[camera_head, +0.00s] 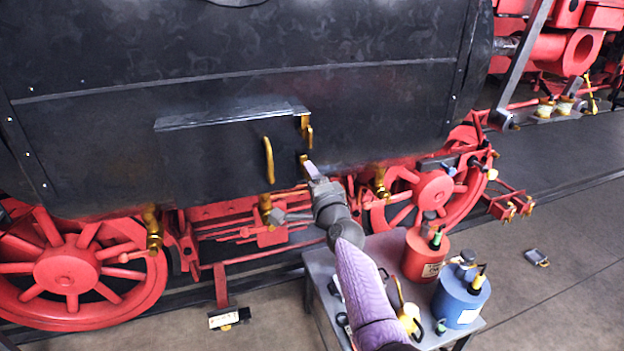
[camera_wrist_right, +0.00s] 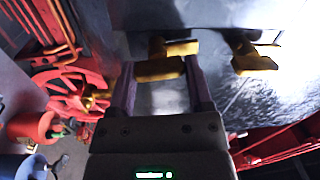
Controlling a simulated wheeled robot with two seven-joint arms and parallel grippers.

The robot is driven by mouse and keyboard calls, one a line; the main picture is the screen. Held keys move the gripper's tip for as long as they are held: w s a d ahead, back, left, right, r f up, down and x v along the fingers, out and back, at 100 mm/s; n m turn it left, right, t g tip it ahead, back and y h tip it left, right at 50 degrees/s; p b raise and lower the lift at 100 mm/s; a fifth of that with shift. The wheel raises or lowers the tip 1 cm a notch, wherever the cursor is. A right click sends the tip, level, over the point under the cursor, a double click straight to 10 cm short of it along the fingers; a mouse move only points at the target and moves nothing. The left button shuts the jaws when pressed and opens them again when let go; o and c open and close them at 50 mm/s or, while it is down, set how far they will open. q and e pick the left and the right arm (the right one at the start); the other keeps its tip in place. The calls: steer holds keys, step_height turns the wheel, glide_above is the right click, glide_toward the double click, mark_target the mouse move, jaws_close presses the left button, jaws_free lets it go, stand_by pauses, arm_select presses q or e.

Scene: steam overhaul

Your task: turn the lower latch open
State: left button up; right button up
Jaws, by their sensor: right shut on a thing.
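The lower latch (camera_head: 303,167) is a small brass piece at the right edge of the dark hatch door (camera_head: 215,150) on the engine's side. My right gripper (camera_head: 311,171) reaches up to it from below right, and its fingers hide part of the latch. In the right wrist view the latch (camera_wrist_right: 160,68) sits between the two fingers of my right gripper (camera_wrist_right: 160,80), which is shut on it. The upper latch (camera_head: 306,129) is a similar brass piece above, at the door's right edge; it also shows in the wrist view (camera_wrist_right: 254,58). My left gripper is out of view.
A curved brass handle (camera_head: 268,160) stands out on the door left of the latches. Brass valves (camera_head: 381,183) and red wheels (camera_head: 68,268) lie below. A grey cart (camera_head: 318,283) with a red can (camera_head: 424,255) and blue can (camera_head: 461,298) stands under my right arm.

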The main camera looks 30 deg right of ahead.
steer(key=shift+m, duration=0.7)
steer(key=shift+f+m, duration=0.1)
steer(key=shift+m, duration=0.2)
steer(key=o, duration=1.3)
steer(key=p+v, duration=0.1)
steer(key=v, duration=0.9)
steer(key=shift+a+p, duration=0.1)
steer(key=shift+p, duration=0.2)
